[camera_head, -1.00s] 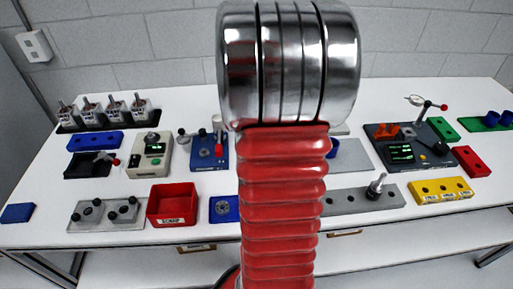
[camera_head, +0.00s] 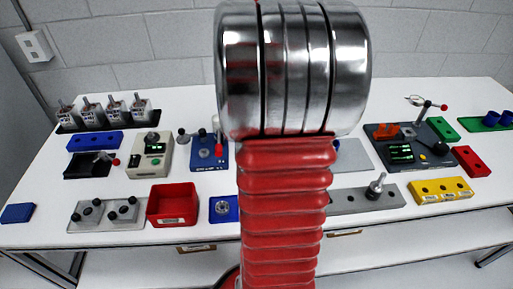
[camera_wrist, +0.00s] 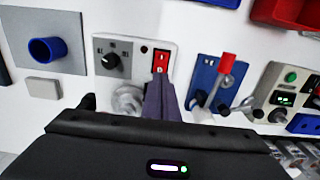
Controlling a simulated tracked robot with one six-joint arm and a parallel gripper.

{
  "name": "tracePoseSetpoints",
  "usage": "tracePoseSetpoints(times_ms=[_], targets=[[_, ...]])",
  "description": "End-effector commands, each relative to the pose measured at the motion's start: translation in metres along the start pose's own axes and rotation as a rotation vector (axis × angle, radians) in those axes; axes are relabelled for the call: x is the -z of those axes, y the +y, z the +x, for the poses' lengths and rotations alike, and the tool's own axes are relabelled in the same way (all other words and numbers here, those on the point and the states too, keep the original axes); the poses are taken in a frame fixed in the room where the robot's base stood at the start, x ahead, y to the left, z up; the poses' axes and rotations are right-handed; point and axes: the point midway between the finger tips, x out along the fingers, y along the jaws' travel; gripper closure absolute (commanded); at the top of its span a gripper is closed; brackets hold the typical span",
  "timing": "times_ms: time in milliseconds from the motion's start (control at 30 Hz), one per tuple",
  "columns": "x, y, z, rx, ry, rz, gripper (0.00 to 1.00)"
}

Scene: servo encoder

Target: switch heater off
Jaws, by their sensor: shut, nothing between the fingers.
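The switch's position is hard to read. In the head view my arm hides this box and my gripper.
In the wrist view, a blue fixture with a red-topped lever (camera_wrist: 220,85) stands close to the right of my fingers. A grey plate with a blue cup (camera_wrist: 46,50) lies left. In the head view, a red bin (camera_head: 172,204) and a yellow block (camera_head: 441,190) sit near the table's front.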

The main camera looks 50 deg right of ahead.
Motion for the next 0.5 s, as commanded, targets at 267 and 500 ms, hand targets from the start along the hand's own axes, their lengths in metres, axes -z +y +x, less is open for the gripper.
tracePoseSetpoints(times_ms=[267,500], targets=[[0.001,0.000,-0.016,0.000,0.003,0.000,1.00],[0.000,0.000,-0.026,0.000,0.001,0.000,1.00]])
